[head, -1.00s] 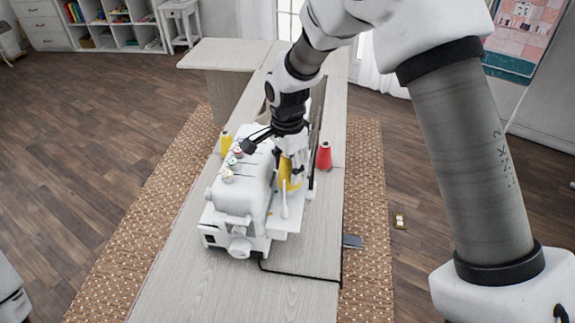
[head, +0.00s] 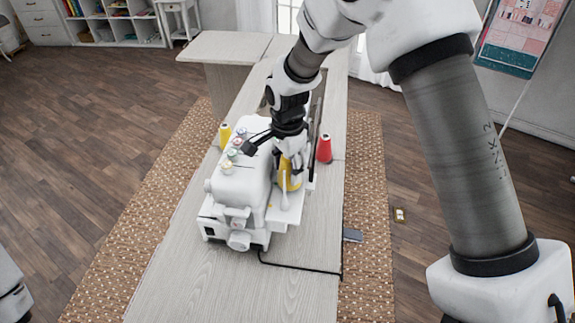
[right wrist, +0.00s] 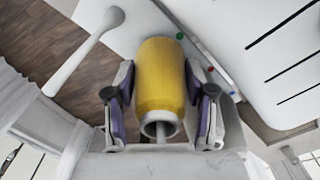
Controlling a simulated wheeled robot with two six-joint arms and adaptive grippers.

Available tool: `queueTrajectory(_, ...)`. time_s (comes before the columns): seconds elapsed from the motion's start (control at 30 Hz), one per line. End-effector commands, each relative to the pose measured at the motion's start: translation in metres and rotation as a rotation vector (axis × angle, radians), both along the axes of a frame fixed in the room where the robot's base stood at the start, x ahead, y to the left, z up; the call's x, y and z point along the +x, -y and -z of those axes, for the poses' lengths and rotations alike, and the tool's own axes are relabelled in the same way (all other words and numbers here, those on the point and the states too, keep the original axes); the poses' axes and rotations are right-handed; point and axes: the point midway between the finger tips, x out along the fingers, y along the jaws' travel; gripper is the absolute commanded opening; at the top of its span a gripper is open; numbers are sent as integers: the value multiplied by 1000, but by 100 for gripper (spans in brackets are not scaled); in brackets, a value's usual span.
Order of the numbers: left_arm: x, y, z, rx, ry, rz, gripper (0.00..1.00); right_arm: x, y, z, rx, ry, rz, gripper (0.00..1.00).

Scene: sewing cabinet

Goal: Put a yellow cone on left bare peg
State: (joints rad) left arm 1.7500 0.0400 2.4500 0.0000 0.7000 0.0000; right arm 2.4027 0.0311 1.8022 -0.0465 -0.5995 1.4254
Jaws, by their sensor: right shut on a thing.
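My right gripper (head: 290,168) is shut on a yellow cone (head: 288,181) at the right side of the white sewing machine (head: 238,187). In the right wrist view the yellow cone (right wrist: 160,75) sits between both fingers. Its hollow end faces that camera, with a pale rod in or behind the opening; I cannot tell which. A second yellow cone (head: 225,136) stands behind the machine on the left. A red cone (head: 324,149) stands on the table to the right. The left bare peg cannot be made out. My left gripper is not in view.
The machine stands on a long pale wooden table (head: 200,285). A black cord (head: 300,268) runs from the machine to the table's right edge. A grey pedal (head: 352,236) lies beyond that edge. The table's near part is clear.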

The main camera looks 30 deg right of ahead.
Motion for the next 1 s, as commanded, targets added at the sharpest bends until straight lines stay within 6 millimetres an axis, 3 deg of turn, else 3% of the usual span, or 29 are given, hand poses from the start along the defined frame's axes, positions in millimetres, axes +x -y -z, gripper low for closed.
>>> queueTrajectory(0.37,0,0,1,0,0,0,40,0,0,4,0,1,0,18)
queueTrajectory(0.4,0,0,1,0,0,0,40,0,0,4,0,1,0,65)
queueTrajectory(0.47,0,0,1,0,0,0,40,0,0,4,0,1,0,84)
queueTrajectory(0.83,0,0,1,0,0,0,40,0,0,0,0,1,0,84)
queueTrajectory(1.0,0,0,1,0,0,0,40,1,0,-29,0,6,0,84)
